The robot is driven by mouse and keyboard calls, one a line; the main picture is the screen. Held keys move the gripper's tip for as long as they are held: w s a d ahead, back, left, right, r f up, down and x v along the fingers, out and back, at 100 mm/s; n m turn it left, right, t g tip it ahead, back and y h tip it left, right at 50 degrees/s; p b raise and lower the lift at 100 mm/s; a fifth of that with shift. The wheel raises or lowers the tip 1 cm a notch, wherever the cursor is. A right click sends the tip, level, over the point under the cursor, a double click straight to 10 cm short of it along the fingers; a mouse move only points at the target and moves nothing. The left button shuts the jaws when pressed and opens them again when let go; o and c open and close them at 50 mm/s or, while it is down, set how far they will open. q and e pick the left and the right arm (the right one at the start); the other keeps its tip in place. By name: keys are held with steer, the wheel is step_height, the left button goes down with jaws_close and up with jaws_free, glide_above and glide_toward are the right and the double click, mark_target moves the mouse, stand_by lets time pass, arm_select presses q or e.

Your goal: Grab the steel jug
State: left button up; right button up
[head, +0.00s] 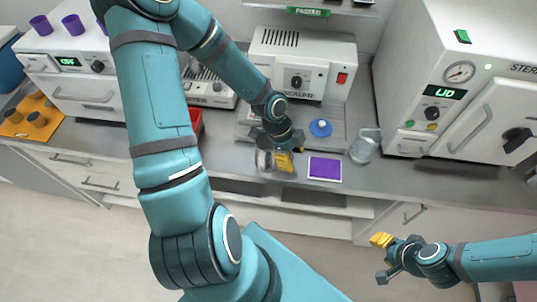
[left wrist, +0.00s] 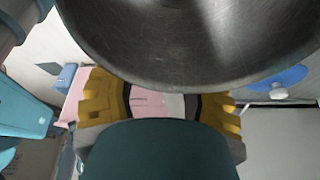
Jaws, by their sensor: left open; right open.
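The steel jug (head: 264,160) stands on the grey counter (head: 225,158), partly hidden by my left gripper (head: 285,160). In the left wrist view a large brushed steel surface (left wrist: 190,45) fills the top, very close to the camera. My left gripper also shows there (left wrist: 165,105), with its yellow fingers spread apart just below the curved steel edge. Nothing is held between them. I cannot tell whether a finger touches the jug. My right gripper (head: 382,258) is open and empty, low at the right, away from the counter.
Right of my left gripper are a blue round lid (head: 320,128), a purple-topped pad (head: 325,168) and a greyish see-through jug (head: 365,147). A sealer machine (head: 300,62) stands behind and a steriliser (head: 465,85) at the right. A red container (head: 196,121) is at the left.

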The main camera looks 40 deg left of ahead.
arm_select(q)
steer(key=shift+x, duration=0.8)
jaws_close()
steer(key=shift+r, duration=0.1)
